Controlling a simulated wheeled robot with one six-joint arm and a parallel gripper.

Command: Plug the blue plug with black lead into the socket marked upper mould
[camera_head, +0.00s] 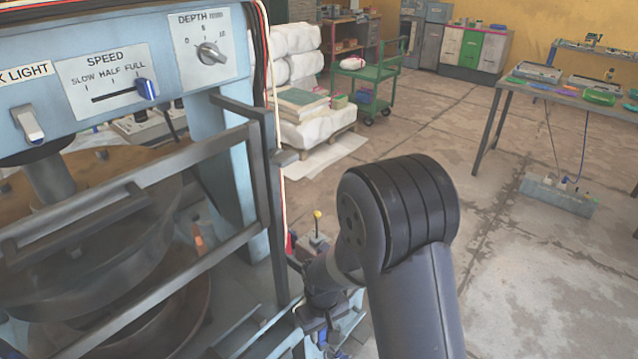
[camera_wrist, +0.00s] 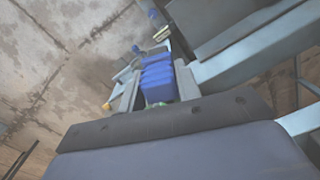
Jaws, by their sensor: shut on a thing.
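A blue ribbed plug (camera_wrist: 157,82) sits between the two grey fingers of my gripper (camera_wrist: 156,72) in the wrist view, and the fingers are shut on it. Its black lead cannot be made out. In the head view my gripper (camera_head: 322,326) is low beside the press's right side, partly hidden by my own arm, and the plug cannot be told clearly there. No socket marked upper mould can be read in either view.
The blue press frame (camera_head: 225,170) with its dark guard bars (camera_head: 165,215) fills the left. A lever with a yellow knob (camera_head: 317,214) stands just behind my wrist. A pallet stack (camera_head: 305,105), green cart (camera_head: 368,72) and bench (camera_head: 560,92) stand farther back.

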